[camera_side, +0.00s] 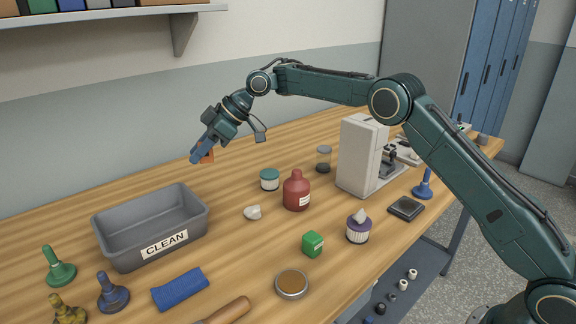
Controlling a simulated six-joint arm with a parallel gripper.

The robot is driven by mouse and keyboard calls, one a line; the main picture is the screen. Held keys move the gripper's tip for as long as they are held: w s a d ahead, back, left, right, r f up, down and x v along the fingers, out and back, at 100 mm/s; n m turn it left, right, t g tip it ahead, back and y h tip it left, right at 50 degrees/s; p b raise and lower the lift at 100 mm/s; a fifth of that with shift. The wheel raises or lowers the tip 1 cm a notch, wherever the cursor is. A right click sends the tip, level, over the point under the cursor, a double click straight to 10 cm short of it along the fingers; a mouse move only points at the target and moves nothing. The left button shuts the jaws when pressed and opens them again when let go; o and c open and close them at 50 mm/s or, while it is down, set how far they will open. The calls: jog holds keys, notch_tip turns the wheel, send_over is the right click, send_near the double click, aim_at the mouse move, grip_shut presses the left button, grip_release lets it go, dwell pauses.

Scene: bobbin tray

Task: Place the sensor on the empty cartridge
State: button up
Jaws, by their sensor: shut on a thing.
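My gripper (199,155) is in the air beyond the grey bin, pointing down and left. It is shut on a small orange-brown piece (208,157), mostly hidden by the blue fingers; I cannot tell if this is the sensor. A white cartridge-like pot with a teal top (270,180) stands on the table to the right of my gripper, with nothing seen on it. A similar pot with a purple top (358,229) stands nearer the front right, with a pale pointed lump (360,215) on it. Another whitish lump (253,212) lies on the table.
A grey bin (130,248) labelled CLEAN stands at left, empty. A red bottle (297,190), a green box (313,244), a round brown-topped tin (292,284), a blue cloth (180,290) and a white machine (359,155) stand around. Plunger-like items stand front left.

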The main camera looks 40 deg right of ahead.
jog(key=w+d+f+m+t+h, duration=0.1)
jog(key=w+d+m+t+h, duration=0.3)
jog(key=w+d+m, duration=0.55)
jog(key=m+g+h, duration=0.5)
jog(key=m+h, duration=0.7)
jog(key=m, duration=0.5)
send_over(326, 146)
jog(key=shift+f+n, duration=0.25)
jog(key=shift+f, duration=0.1)
jog(key=shift+f, duration=4)
jog(key=shift+f, duration=0.15)
jog(key=o, duration=1)
jog(key=shift+a, duration=0.1)
